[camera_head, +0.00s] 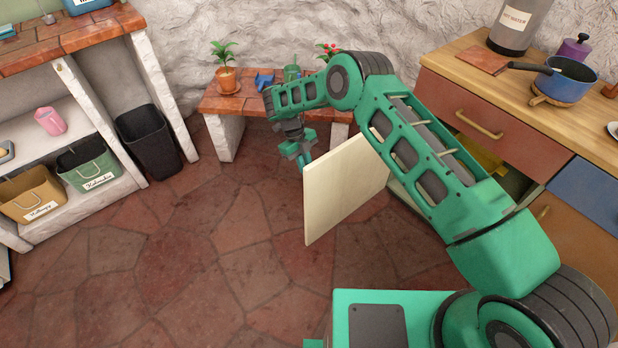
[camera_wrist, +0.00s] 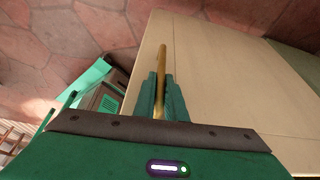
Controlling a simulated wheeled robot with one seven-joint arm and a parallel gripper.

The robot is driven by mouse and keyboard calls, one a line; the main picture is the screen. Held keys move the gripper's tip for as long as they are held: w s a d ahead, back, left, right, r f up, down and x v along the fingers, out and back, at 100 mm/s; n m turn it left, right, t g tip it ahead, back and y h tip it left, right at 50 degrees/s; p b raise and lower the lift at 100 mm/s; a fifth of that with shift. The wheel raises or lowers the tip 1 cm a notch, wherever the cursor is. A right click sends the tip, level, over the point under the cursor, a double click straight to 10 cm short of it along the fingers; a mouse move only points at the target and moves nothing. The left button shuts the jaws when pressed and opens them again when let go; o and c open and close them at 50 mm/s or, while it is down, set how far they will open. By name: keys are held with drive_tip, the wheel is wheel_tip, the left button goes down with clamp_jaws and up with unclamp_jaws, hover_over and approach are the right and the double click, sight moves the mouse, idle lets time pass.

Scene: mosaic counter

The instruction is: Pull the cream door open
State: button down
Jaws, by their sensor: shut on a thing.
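The cream door (camera_head: 342,190) stands swung out from the counter on the right, well open, with its flat face toward the room in the head view. It also fills much of the wrist view (camera_wrist: 230,85). A brass bar handle (camera_wrist: 161,65) runs along the door near its edge. My gripper (camera_wrist: 160,95) is shut on this handle, with the green fingers on either side of it. In the head view my gripper (camera_head: 301,158) is at the door's far edge, and the handle is hidden there. My arm covers part of the opening behind the door.
The wooden counter (camera_head: 450,70) on the right has a brown drawer (camera_head: 475,110) and a blue drawer front (camera_head: 592,195). A low tiled bench (camera_head: 245,100) with plants stands behind my gripper. A black bin (camera_head: 148,140) and shelves stand at left. The stone floor (camera_head: 190,250) left of the door is clear.

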drive_tip(key=shift+f, duration=0.1)
drive_tip(key=c, duration=1.8)
unclamp_jaws()
drive_tip(key=shift+w+a, duration=0.1)
drive_tip(key=v, duration=1.1)
drive_tip(key=shift+f, duration=0.15)
